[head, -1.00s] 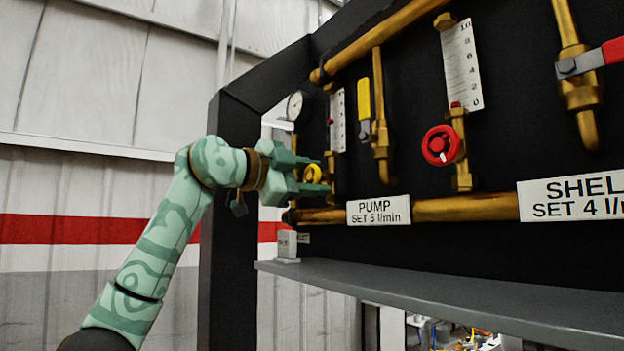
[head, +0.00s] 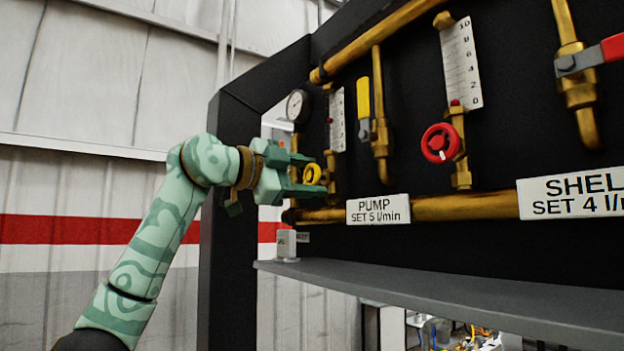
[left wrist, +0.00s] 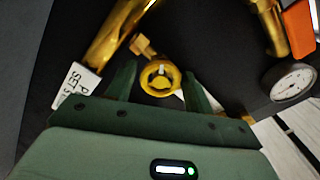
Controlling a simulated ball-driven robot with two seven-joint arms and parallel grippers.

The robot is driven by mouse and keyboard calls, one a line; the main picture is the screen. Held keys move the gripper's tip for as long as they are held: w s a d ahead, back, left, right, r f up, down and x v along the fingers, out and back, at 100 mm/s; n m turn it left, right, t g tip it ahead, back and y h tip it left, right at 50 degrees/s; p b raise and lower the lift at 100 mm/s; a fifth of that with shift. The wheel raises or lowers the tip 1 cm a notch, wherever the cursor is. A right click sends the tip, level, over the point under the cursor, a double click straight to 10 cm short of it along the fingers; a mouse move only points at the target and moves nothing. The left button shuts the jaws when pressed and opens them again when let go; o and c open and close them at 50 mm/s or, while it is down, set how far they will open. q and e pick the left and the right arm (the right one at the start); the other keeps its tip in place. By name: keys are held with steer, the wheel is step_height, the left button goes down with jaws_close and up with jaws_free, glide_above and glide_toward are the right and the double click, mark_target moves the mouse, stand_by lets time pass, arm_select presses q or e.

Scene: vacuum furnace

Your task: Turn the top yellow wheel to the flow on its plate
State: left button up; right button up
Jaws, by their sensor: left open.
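The yellow wheel (head: 312,174) sits on a brass valve low on the black panel, below a white flow scale (head: 338,120). In the left wrist view the yellow wheel (left wrist: 160,77) lies between the fingertips, with a pale mark at its top edge. My left gripper (head: 310,174) is open, one finger above and one below the wheel in the head view; I cannot tell whether they touch it. A white plate (head: 378,210) reads "PUMP SET 5 l/min". The scale's small numbers are hard to read. My right gripper is not in view.
A red wheel (head: 439,143) and a larger scale (head: 461,65) are to the right. A yellow-handled valve (head: 363,98) and a gauge (head: 297,105) are close by. A grey shelf (head: 440,292) runs below; a dark frame post (head: 229,240) stands left.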

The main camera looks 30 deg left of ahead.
arm_select(q)
steer(key=b+v, duration=0.2)
steer(key=v, duration=1.3)
steer(key=shift+s+a, duration=0.1)
